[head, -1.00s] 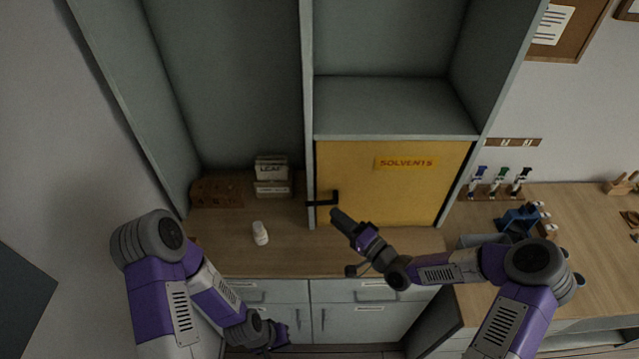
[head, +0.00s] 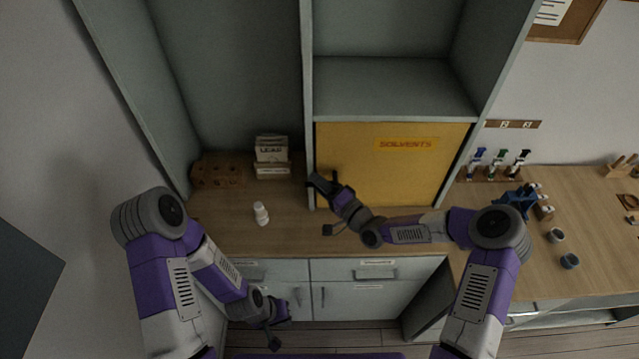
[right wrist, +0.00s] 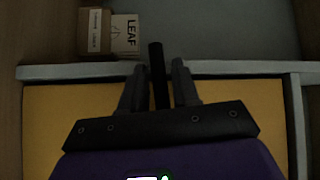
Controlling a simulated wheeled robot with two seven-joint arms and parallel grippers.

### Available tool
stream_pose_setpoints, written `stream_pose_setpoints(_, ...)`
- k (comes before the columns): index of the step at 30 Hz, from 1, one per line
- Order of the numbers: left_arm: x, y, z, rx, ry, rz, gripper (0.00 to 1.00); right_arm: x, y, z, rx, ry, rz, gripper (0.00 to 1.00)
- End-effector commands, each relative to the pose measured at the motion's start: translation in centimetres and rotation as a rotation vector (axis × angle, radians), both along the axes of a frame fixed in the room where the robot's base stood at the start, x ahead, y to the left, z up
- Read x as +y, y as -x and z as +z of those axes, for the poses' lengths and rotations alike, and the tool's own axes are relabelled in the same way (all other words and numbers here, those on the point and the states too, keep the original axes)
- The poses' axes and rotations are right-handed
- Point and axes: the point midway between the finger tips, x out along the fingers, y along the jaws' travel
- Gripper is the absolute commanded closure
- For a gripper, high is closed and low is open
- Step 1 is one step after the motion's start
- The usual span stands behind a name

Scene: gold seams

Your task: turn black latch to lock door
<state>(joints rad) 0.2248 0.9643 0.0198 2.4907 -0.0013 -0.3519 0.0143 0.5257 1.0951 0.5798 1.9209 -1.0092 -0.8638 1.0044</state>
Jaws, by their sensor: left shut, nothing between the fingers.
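The yellow door (head: 400,168) with the SOLVENTS label is shut in the lower right part of the cabinet. The black latch (right wrist: 157,72) shows in the right wrist view as a thin bar that reaches across the grey upright beside the door. In the head view my gripper mostly hides it. My right gripper (head: 322,184) is at the door's left edge. In the right wrist view its fingers (right wrist: 156,88) are open, one on each side of the latch, with gaps visible. My left gripper (head: 274,326) is shut and empty, low in front of the drawers.
A white bottle (head: 261,214) stands on the wooden counter (head: 290,235). Labelled boxes (head: 271,157) and a brown block (head: 218,170) stand at the back left. Pipettes (head: 498,163) and a blue item (head: 516,200) stand on the right bench. The open shelf above the door is empty.

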Motion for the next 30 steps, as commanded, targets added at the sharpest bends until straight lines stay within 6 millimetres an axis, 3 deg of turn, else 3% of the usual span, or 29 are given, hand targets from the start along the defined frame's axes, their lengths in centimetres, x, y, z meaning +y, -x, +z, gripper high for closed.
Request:
stream_pose_setpoints(1, 0.0, 0.0, 0.0, 0.0, 0.0, 0.0, 1.0, -0.02, 0.01, 0.0, 0.0, 0.0, 0.0, 0.78)
stream_pose_setpoints(6, 0.0, 0.0, 0.0, 0.0, 0.0, 0.0, 1.0, -0.04, 0.01, 0.0, 0.0, 0.0, 0.0, 1.0)
stream_pose_setpoints(20, 0.0, 0.0, -0.09, 0.0, 0.0, 0.0, 1.0, -0.07, 0.0, -0.04, -0.002, 0.025, -0.001, 1.0)
stream_pose_setpoints(30, 0.0, 0.01, -0.72, 0.0, 0.0, 0.0, 1.0, -0.23, 0.0, -0.89, -0.004, 0.221, 0.0, 1.0)
